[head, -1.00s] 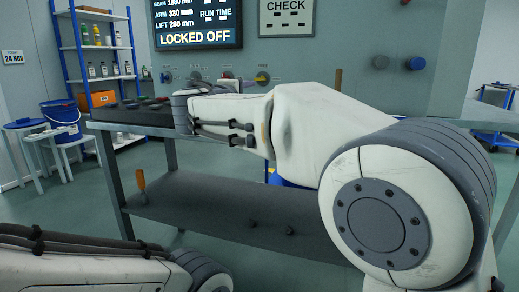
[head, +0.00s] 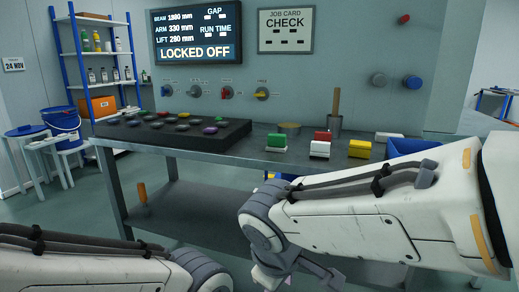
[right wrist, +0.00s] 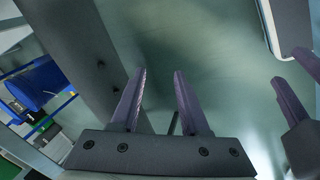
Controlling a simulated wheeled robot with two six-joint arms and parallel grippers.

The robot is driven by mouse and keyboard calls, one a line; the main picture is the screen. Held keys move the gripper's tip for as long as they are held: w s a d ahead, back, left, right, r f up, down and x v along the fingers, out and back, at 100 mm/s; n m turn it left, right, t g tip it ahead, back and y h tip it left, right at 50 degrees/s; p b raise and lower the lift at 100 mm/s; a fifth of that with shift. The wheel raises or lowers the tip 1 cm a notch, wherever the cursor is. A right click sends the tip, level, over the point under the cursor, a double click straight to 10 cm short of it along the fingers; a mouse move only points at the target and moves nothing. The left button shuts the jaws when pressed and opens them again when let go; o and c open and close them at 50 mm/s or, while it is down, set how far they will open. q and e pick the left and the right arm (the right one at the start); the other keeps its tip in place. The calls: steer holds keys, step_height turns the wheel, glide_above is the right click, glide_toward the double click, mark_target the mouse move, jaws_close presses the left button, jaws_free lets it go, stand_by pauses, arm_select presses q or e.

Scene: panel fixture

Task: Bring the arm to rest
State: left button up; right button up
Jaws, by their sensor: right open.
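My right arm (head: 390,210) comes in from the right in the head view and bends down in front of the bench. My right gripper (head: 275,280) is low at the bottom edge there, only partly visible. In the right wrist view its two purple fingers (right wrist: 160,85) stand apart with nothing between them. My left arm (head: 90,265) lies along the bottom left of the head view, its gripper outside that frame. Purple fingers at the right edge of the right wrist view (right wrist: 296,88) seem to be my left gripper; their opening is unclear.
The bench (head: 230,155) carries a dark tray (head: 170,130) with coloured round pieces, several coloured blocks and a blue bin (head: 410,147). Its lower shelf (head: 200,205) is behind my right arm. A panel with knobs and a "LOCKED OFF" screen (head: 197,32) stands behind.

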steer(key=s+d+f+m+g+y+p, duration=0.1)
steer(key=s+f+m+g+y+p, duration=0.2)
steer(key=s, duration=0.9)
step_height(320, 180, up, 37)
steer(key=s+p, duration=0.1)
steer(key=p, duration=3.5)
steer(key=shift+g+h+p, duration=0.35)
steer(key=shift+g+h, duration=0.05)
steer(key=shift+s, duration=0.1)
